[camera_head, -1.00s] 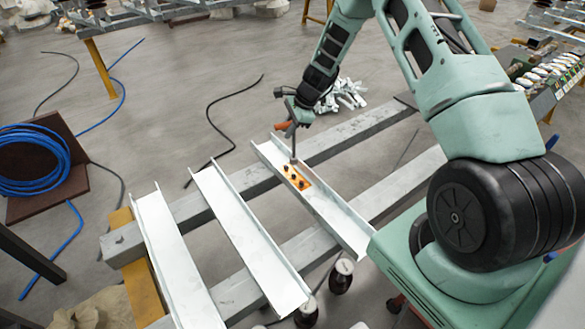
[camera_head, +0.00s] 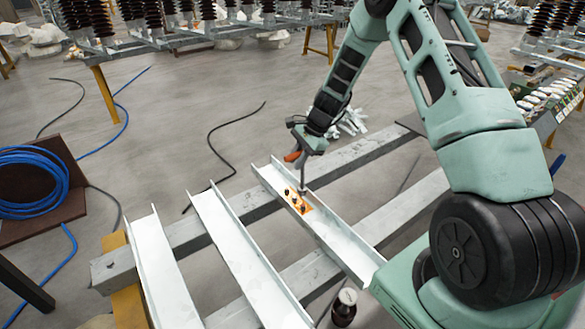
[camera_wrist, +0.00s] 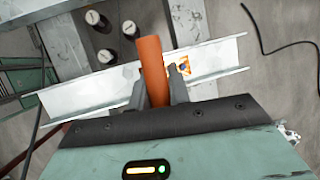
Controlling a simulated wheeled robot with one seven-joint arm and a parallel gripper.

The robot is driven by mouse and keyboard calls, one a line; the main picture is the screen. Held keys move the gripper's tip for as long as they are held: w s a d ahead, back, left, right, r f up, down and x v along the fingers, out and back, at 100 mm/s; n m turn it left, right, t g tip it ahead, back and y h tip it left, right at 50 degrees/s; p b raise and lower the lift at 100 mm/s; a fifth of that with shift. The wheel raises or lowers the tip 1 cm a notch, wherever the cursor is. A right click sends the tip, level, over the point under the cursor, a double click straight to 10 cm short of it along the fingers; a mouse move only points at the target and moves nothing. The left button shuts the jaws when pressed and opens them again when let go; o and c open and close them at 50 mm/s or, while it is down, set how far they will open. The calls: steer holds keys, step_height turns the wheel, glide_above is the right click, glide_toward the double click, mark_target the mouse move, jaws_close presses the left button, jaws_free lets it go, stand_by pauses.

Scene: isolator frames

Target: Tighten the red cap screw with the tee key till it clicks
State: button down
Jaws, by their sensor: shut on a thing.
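My gripper (camera_head: 300,150) is shut on the tee key's orange handle (camera_head: 292,156). In the wrist view the handle (camera_wrist: 152,70) stands up between the two fingers (camera_wrist: 158,92). The key's grey shaft (camera_head: 302,178) points down from my gripper to the far end of a small orange plate (camera_head: 306,209) in the third white channel (camera_head: 338,237). Several small dark screw heads show on the plate, which also shows in the wrist view (camera_wrist: 184,63). I cannot tell which screw is red, or whether the key tip is seated in one.
Two more white channels (camera_head: 165,270) lie to the left across grey beams (camera_head: 190,237). A dark jar (camera_head: 344,307) stands near the front. Insulator racks stand behind.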

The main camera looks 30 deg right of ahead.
steer(key=shift+n, duration=0.3)
steer(key=shift+s+f+b, duration=0.25)
steer(key=shift+f+b, duration=0.5)
steer(key=shift+f, duration=0.25)
steer(key=shift+s+f+b, duration=0.25)
steer(key=shift+f+b, duration=0.45)
steer(key=shift+f, duration=0.25)
steer(key=shift+f+b, duration=0.7)
steer(key=shift+f, duration=0.45)
